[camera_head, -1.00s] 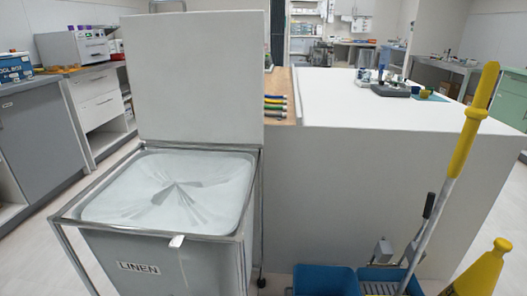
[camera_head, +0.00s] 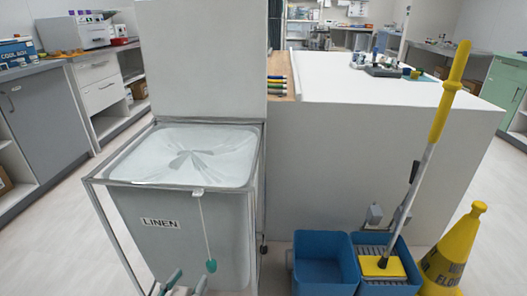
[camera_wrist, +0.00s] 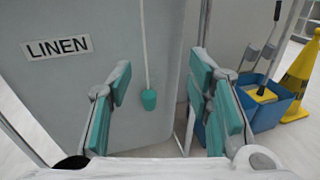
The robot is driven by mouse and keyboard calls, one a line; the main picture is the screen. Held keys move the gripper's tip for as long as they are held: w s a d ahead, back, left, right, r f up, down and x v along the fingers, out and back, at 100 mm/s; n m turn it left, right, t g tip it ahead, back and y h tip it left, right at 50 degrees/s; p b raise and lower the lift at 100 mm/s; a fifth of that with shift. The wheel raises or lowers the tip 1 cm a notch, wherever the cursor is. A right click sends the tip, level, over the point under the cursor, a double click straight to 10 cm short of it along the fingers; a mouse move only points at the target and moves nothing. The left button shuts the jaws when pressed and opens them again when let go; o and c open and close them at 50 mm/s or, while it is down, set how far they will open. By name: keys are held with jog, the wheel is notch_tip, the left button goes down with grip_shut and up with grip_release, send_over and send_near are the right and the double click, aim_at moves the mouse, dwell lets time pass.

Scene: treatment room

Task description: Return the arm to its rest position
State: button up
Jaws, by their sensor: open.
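My gripper (camera_head: 186,284) shows at the bottom edge of the head view, in front of the linen bin (camera_head: 180,245). In the wrist view my gripper (camera_wrist: 160,85) has its two teal-padded fingers spread wide, with nothing between the pads. The grey bin front (camera_wrist: 105,95) with its LINEN label (camera_wrist: 58,47) stands beyond the fingers. A teal pull (camera_wrist: 149,99) hangs on a pale cord in front of the bin, seen between the fingers and apart from them. Most of my arm is out of view.
A white panel (camera_head: 203,60) stands upright behind the bin's top. Blue mop buckets (camera_head: 325,265), a yellow-handled mop (camera_head: 440,105) and a yellow floor cone (camera_head: 455,245) stand to the right, before a white-topped counter (camera_head: 365,150). Open floor (camera_head: 45,240) lies left.

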jog(key=w+d+r+m+g+h, duration=0.2)
jog(key=d+r+m+g+h, duration=0.15)
jog(key=d+r+m, duration=0.35)
jog(key=w+d+r+m+g+h, duration=0.25)
jog(key=d+r+m+g, duration=0.2)
jog(key=d, duration=0.45)
jog(key=s+d+r+m+g, duration=0.2)
jog(key=d+r+m+g, duration=0.15)
jog(key=d, duration=0.25)
jog(key=s+d+r+m+g, duration=0.2)
jog(key=d+r+m+g, duration=0.15)
jog(key=d, duration=0.35)
jog(key=s+d+r+m+g+y, duration=0.2)
jog(key=s+d+m+y, duration=0.25)
jog(key=s, duration=0.35)
jog(key=s+d+r+m+g+y, duration=0.2)
jog(key=s+d+r+m+y, duration=0.15)
jog(key=s+m, duration=0.4)
jog(key=s+m+t+y, duration=0.2)
jog(key=s+y, duration=0.1)
jog(key=s, duration=0.3)
notch_tip(320, 180, up, 30)
jog(key=t+p, duration=0.4)
jog(key=p, duration=2.5)
jog(key=shift+a+y, duration=0.3)
jog(key=shift+a, duration=0.05)
